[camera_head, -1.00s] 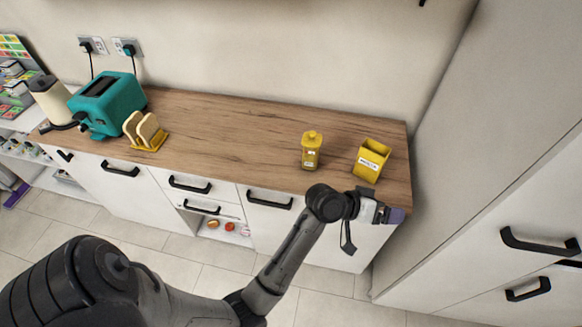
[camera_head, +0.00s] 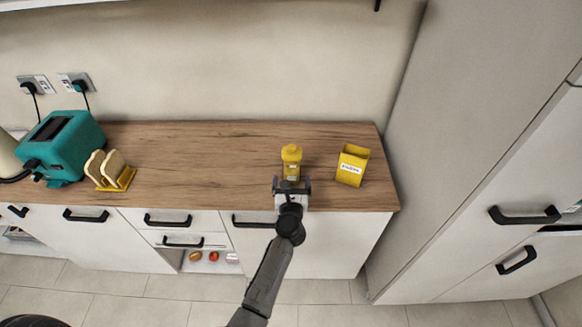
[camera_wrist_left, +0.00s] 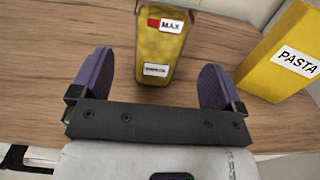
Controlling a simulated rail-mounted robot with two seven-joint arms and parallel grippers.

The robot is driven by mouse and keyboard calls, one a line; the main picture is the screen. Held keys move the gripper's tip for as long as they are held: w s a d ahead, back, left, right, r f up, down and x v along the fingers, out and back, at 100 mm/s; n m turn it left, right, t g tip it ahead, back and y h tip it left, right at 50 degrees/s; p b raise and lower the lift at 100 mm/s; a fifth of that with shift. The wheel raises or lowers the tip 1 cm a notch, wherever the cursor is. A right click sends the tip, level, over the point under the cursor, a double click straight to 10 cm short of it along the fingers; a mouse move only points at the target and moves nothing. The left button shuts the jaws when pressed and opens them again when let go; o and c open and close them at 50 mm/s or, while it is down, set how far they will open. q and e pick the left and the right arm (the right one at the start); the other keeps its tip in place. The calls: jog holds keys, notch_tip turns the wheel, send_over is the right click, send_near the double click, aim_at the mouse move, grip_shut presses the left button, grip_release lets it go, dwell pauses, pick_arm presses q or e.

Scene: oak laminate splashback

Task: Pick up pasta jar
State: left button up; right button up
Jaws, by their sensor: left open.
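A yellow lidded jar (camera_head: 291,154) stands upright on the wooden worktop. In the left wrist view the jar (camera_wrist_left: 163,45) shows a red and white MAX label and a small lower label too small to read. A yellow open-topped container (camera_head: 353,165) stands to its right; in the left wrist view this container (camera_wrist_left: 283,65) carries a PASTA label. My left gripper (camera_head: 291,184) is open and empty at the front of the lidded jar. In the left wrist view the jar shows between and just beyond the purple fingertips. My right gripper is not in view.
A teal toaster (camera_head: 65,145) and a yellow rack with bread slices (camera_head: 110,172) stand at the left of the worktop (camera_head: 205,155). The worktop between rack and jar is clear. A tall white cabinet (camera_head: 480,150) rises at the right. Black drawer handles line the front.

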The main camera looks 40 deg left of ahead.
aim_at(292, 165)
pick_arm(q)
jog(key=shift+b+x, duration=0.65)
jog(key=shift+x, duration=3.1)
jog(key=shift+r, duration=0.1)
jog(key=c, duration=1.2)
